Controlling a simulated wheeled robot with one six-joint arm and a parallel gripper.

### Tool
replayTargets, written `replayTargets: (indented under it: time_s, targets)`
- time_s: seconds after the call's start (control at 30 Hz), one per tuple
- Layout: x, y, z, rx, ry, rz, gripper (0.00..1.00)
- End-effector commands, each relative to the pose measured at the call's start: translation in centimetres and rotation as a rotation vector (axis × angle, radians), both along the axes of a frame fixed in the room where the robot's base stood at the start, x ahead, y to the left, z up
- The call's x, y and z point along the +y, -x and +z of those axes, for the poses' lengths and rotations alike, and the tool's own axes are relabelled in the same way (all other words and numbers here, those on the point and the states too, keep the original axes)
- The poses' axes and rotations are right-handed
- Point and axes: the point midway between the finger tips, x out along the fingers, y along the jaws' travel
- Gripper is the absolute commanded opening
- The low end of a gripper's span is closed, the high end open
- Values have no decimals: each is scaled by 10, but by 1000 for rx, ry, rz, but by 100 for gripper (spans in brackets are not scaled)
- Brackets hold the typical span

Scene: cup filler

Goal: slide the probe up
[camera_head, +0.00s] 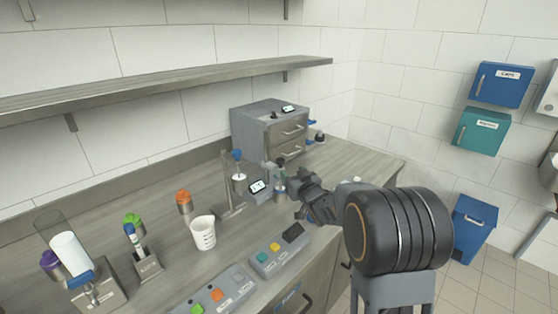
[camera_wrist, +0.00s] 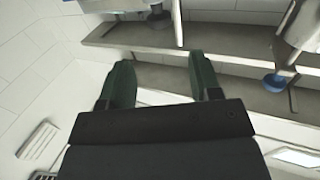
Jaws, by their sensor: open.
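A thin upright stand (camera_head: 226,180) is on the counter. A blue-topped part (camera_head: 238,155), which looks like the probe, is beside its post with a pale section below it. A small grey meter (camera_head: 257,187) with a lit screen is to its right. My gripper (camera_head: 297,188) is right of the meter, close to a small jar (camera_head: 279,188), apart from the blue-topped part. In the wrist view my gripper (camera_wrist: 162,82) has its two dark green fingers spread, with nothing between them. I cannot tell whether a blue disc (camera_wrist: 275,82) there is the probe's top.
A grey drawer cabinet (camera_head: 268,130) stands behind my gripper. A white beaker (camera_head: 203,232) and an orange-capped container (camera_head: 184,201) are left of the stand. Button boxes (camera_head: 281,250) line the counter's front. A steel shelf (camera_head: 170,84) runs above.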

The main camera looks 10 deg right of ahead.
Motion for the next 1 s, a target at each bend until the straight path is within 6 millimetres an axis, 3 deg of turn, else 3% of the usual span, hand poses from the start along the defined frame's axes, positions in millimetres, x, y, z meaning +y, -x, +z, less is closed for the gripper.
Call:
replayTargets:
  time_s: [0.5, 0.7, 1.0]
  targets:
    - [19, -93, 1, 0, 0, 0, 58]
    - [22, -113, 1, 0, 0, -1, 58]
    - [24, -121, 0, 1, 0, -1, 58]
